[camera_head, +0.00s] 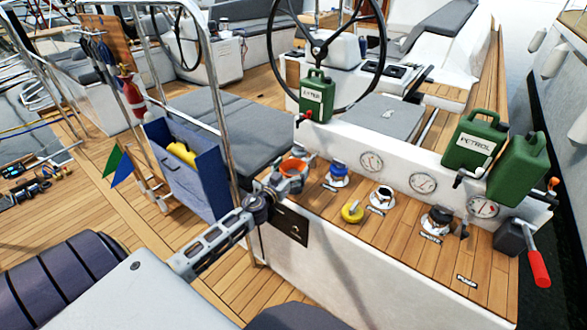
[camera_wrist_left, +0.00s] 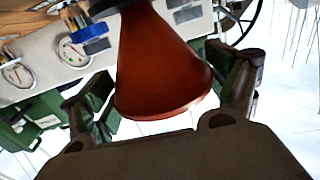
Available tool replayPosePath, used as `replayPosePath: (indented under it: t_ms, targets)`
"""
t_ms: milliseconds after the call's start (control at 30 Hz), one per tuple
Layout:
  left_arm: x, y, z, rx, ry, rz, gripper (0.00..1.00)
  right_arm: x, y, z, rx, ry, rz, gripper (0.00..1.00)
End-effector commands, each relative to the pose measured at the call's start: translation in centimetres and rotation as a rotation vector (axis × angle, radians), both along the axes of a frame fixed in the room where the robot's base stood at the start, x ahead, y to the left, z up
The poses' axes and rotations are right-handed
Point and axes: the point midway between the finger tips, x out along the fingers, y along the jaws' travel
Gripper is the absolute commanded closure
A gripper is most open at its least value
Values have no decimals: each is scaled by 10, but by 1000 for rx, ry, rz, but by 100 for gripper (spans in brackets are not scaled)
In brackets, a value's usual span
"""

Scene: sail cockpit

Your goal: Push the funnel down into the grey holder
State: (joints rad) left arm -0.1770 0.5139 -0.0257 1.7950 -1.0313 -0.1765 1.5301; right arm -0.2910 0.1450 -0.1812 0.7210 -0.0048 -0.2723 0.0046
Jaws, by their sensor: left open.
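The orange funnel (camera_head: 293,166) is at the left end of the wooden deck panel, wide mouth up. My left gripper (camera_head: 290,178) is open beside it, its grey parts covering the funnel's lower part. In the left wrist view the funnel (camera_wrist_left: 163,65) fills the middle, wide rim towards my palm, between the spread fingers of my left gripper (camera_wrist_left: 160,95); no firm grip shows. A dark grey piece (camera_wrist_left: 113,6) at the funnel's narrow end may be the holder. It is mostly cut off, so I cannot tell how deep the funnel sits. My right gripper is not in view.
Right of the funnel stand a blue-capped filler (camera_head: 338,172), a yellow cap (camera_head: 352,211) and dark-capped fillers (camera_head: 382,195). Green canisters (camera_head: 317,95) (camera_head: 474,142) and a red-handled lever (camera_head: 538,268) stand around the panel. A blue pocket bag (camera_head: 190,168) hangs at left.

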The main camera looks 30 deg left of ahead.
Motion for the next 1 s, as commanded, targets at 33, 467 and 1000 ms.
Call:
replayPosePath:
  t_ms: [33, 467, 1000]
  targets:
    - [-3, 0, -1, -1, 2, 0, 12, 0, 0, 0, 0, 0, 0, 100]
    - [-24, -1, -3, -3, 5, 1, 12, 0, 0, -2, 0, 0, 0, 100]
    - [-50, -3, -3, -3, 5, 0, 12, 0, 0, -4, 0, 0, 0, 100]
